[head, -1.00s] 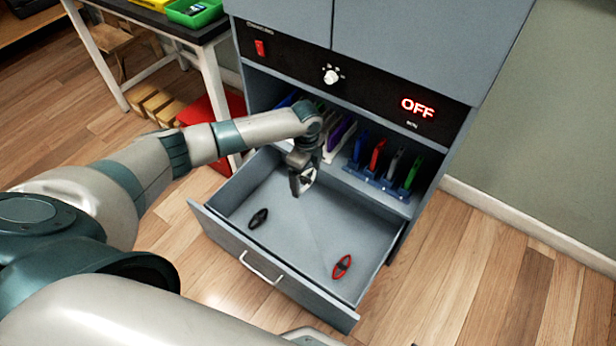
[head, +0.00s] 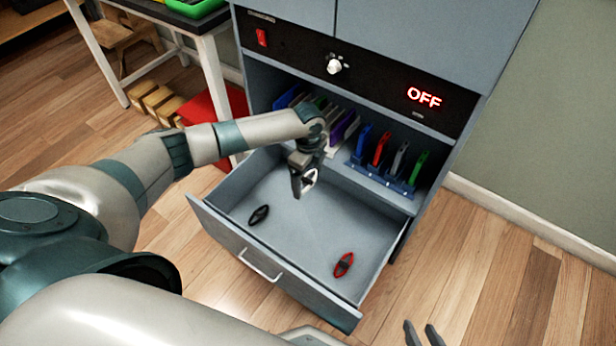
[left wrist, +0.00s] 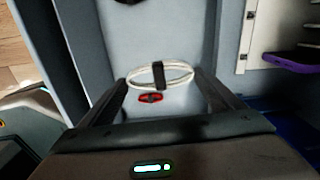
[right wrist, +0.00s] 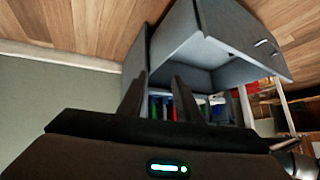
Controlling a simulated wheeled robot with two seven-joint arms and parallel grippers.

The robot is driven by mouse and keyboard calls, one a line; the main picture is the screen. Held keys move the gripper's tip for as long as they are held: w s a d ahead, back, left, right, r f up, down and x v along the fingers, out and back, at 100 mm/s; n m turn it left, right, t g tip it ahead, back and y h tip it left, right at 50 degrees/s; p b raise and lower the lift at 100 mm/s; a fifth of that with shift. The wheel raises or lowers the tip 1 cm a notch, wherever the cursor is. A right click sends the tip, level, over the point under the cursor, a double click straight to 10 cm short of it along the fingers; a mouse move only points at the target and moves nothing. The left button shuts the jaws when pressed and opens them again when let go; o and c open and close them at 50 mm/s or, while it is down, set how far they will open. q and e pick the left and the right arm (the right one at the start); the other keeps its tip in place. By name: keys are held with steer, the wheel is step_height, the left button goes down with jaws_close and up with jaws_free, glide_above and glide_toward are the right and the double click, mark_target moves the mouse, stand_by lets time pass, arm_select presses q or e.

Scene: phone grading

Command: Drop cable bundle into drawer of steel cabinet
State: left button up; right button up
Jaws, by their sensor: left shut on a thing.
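A white cable bundle with a black strap (left wrist: 159,75) is held between the fingers of my left gripper (left wrist: 163,92); it shows only as a small pale patch in the head view. My left gripper (head: 303,185) hangs over the back part of the open drawer (head: 300,230), pointing down. The drawer is pulled out of the grey steel cabinet (head: 420,28). My right gripper (head: 424,336) is at the bottom right of the head view, outside the drawer. Its fingers stand apart and empty in the right wrist view (right wrist: 160,98).
A black bundle (head: 258,215) and a red bundle (head: 344,264) lie in the drawer, with bare floor between them. Above it, a shelf holds several coloured phones in a blue rack (head: 378,178). A table with a green tray (head: 196,8) stands at the upper left.

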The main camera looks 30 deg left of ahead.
mark_target(308, 181)
arm_select(q)
step_height(308, 181, down, 2)
steer(key=shift+f+b, duration=0.1)
steer(key=shift+b, duration=0.95)
steer(key=shift+f, duration=0.15)
arm_select(e)
steer(key=w+a+r+t+y, duration=0.1)
steer(key=w+a+r+t, duration=0.2)
steer(key=w+r+t, duration=0.2)
steer(key=shift+a+r+y, duration=0.2)
steer(key=shift+r+y, duration=0.2)
steer(key=shift+r, duration=0.6)
arm_select(q)
steer(key=o, duration=0.9)
steer(key=shift+o, duration=0.2)
arm_select(e)
steer(key=shift+s, duration=0.1)
